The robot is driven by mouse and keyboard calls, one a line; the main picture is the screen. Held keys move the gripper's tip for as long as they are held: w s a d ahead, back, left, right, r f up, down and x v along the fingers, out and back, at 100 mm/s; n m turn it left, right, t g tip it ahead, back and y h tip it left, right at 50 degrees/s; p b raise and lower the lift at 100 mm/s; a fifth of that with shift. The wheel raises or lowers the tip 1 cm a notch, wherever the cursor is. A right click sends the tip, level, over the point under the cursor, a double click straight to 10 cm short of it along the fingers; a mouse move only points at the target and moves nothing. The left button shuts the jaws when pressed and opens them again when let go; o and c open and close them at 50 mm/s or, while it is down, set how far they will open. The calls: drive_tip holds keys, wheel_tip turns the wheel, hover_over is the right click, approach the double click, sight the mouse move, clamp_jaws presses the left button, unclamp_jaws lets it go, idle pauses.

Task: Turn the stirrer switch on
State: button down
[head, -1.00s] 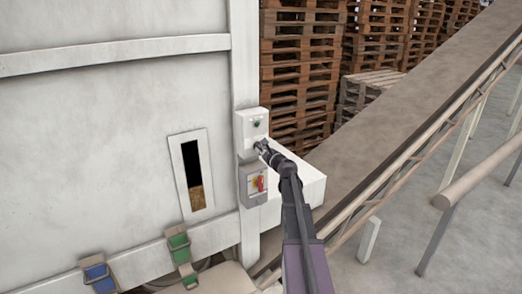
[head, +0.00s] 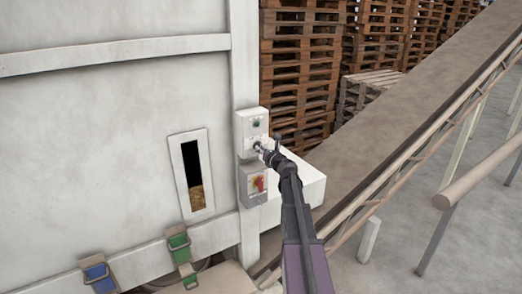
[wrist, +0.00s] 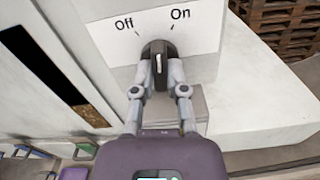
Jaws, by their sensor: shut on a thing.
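The stirrer switch (wrist: 159,60) is a dark round knob with a pale pointer line, on a white plate marked Off at left and On at right. In the wrist view its pointer stands nearly upright, between the two words. My gripper (wrist: 159,75) has its two fingers shut on the knob, one on each side. In the head view my gripper (head: 261,149) reaches the lower part of the white control box (head: 247,117), where the fingers hide much of the knob.
A dark sight window (head: 194,173) is to the left, with blue (head: 96,271) and green (head: 179,241) clips lower down. A sloping conveyor (head: 400,120) and stacked pallets (head: 295,80) stand to the right.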

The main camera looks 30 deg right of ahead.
drive_tip(key=shift+m, duration=2.3)
drive_tip(key=c, duration=0.7)
unclamp_jaws()
drive_tip(key=shift+o, duration=0.2)
drive_tip(key=shift+s, duration=0.1)
drive_tip(key=s, duration=1.1)
drive_tip(key=shift+s, duration=0.4)
